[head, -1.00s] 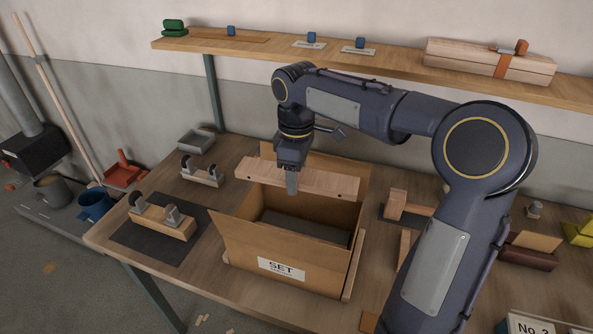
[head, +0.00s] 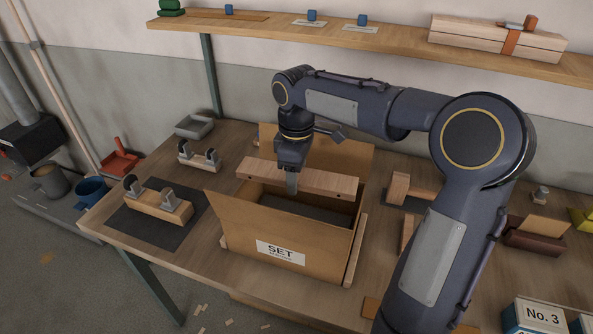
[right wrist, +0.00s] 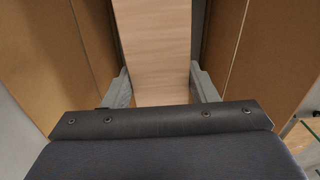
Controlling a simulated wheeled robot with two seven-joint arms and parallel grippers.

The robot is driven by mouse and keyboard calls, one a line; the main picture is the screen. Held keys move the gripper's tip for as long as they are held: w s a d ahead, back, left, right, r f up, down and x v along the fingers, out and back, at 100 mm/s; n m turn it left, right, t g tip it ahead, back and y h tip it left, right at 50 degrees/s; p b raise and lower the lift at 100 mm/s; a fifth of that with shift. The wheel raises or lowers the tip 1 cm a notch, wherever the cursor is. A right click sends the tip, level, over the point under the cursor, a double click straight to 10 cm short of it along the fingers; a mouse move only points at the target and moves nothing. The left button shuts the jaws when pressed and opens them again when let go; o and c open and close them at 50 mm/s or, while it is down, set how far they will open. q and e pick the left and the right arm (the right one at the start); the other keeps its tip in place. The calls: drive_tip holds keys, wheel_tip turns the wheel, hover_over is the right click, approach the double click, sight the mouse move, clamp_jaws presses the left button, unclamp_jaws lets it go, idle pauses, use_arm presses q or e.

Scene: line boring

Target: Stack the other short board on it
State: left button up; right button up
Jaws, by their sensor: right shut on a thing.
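My right gripper (head: 292,186) is shut on a short pale wooden board (head: 325,181). It holds the board lengthwise over the opening of the cardboard box marked SET (head: 235,228), near its back side. In the right wrist view the board (right wrist: 157,50) lies between the two fingers, with cardboard walls on both sides. A dark grey surface (head: 300,212) shows inside the box. The front wall and the held board hide part of the inside, and I cannot make out another board there. My left gripper is not in view.
The box's flaps stand open. A wooden plane-like tool (head: 160,205) lies on a dark mat at the left, with a similar piece (head: 199,157) behind it. Wooden blocks (head: 398,188) stand right of the box. A shelf (head: 385,53) runs along the back wall.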

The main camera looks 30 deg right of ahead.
drive_tip(key=shift+f+b, duration=4.8)
drive_tip(key=shift+f, duration=2.7)
drive_tip(key=shift+f, duration=0.2)
drive_tip(key=o, duration=1.2)
wheel_tip(320, 180, up, 8)
drive_tip(key=shift+f+p, duration=0.1)
drive_tip(key=shift+p, duration=0.2)
